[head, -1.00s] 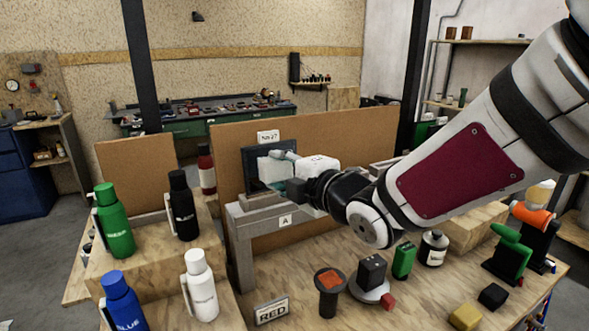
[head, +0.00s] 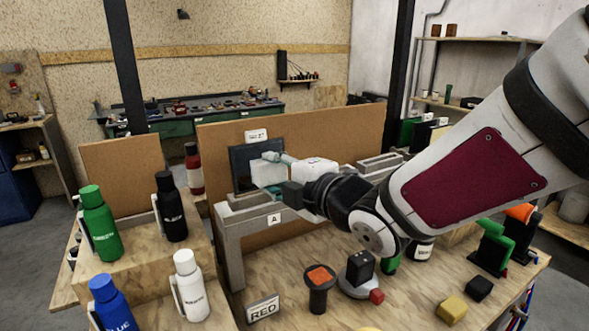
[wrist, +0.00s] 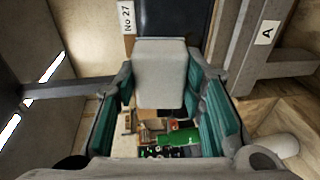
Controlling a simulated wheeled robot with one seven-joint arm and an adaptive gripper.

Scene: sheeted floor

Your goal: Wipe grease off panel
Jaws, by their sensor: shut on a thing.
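The dark panel (head: 240,158) stands upright behind the grey stand marked A, under a label reading No 27. Its right part is hidden by my gripper and the pad. My gripper (head: 280,172) is shut on a pale grey-white pad (head: 262,174), held in front of the panel. In the wrist view the pad (wrist: 160,75) sits between the teal fingers, and the dark panel (wrist: 168,18) shows beyond its far edge. I cannot tell whether the pad touches the panel. No grease can be made out on the visible part.
The grey stand (head: 231,245) is below my gripper. Green (head: 98,222), black (head: 171,208), white (head: 190,285) and blue (head: 112,305) bottles stand at left. A RED sign (head: 263,308), a round black holder (head: 318,290) and small blocks are in front. A brown board (head: 330,133) rises behind.

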